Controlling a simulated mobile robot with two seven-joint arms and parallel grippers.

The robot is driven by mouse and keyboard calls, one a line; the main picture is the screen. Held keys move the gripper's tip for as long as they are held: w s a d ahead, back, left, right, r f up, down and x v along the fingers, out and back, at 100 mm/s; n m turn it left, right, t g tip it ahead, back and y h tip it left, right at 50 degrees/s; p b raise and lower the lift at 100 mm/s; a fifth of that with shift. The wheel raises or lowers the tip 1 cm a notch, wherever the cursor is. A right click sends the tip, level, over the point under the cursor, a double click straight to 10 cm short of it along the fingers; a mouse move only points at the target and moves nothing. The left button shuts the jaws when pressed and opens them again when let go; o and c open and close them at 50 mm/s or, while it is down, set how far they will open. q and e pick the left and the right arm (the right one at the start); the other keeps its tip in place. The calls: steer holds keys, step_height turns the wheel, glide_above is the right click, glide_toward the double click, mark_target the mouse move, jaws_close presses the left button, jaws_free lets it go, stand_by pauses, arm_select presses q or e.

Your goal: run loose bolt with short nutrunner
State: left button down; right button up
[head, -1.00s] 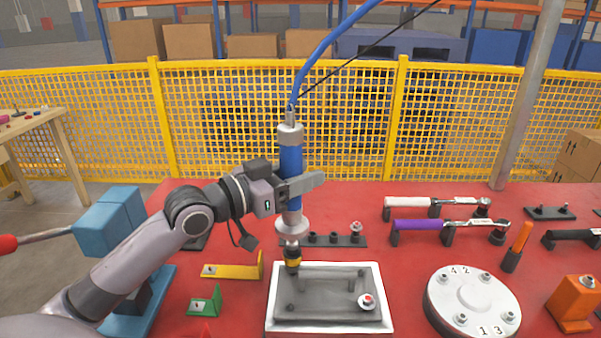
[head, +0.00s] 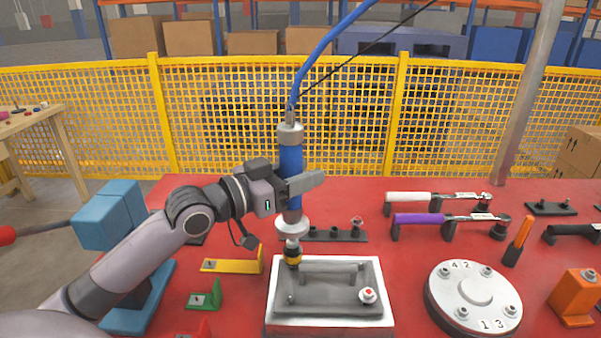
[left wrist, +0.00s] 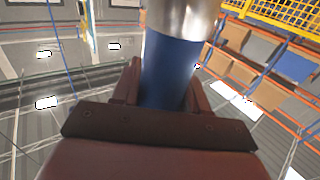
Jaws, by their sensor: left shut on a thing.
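My left gripper (head: 292,186) is shut on the blue body of the short nutrunner (head: 291,158), which hangs upright from a blue hose. The nutrunner's blue body also shows between the fingers in the left wrist view (left wrist: 168,70). Its yellow-banded socket (head: 293,257) is over the back left part of a grey tray-like block with a pale rim (head: 378,290). Whether the socket touches anything there is hidden. A bolt with a red mark (head: 368,295) stands at the front right of the block. My right gripper is not in view.
A black socket rack (head: 350,237) stands behind the block. A round white flange (head: 473,318) with several bolts is to the right. Torque wrenches (head: 418,219) rest on stands behind it. Yellow (head: 225,266) and green (head: 207,297) brackets lie to the left.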

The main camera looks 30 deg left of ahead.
arm_select(q)
steer(key=shift+f+b, duration=0.55)
steer(key=shift+f, duration=0.6)
stand_by(1.6)
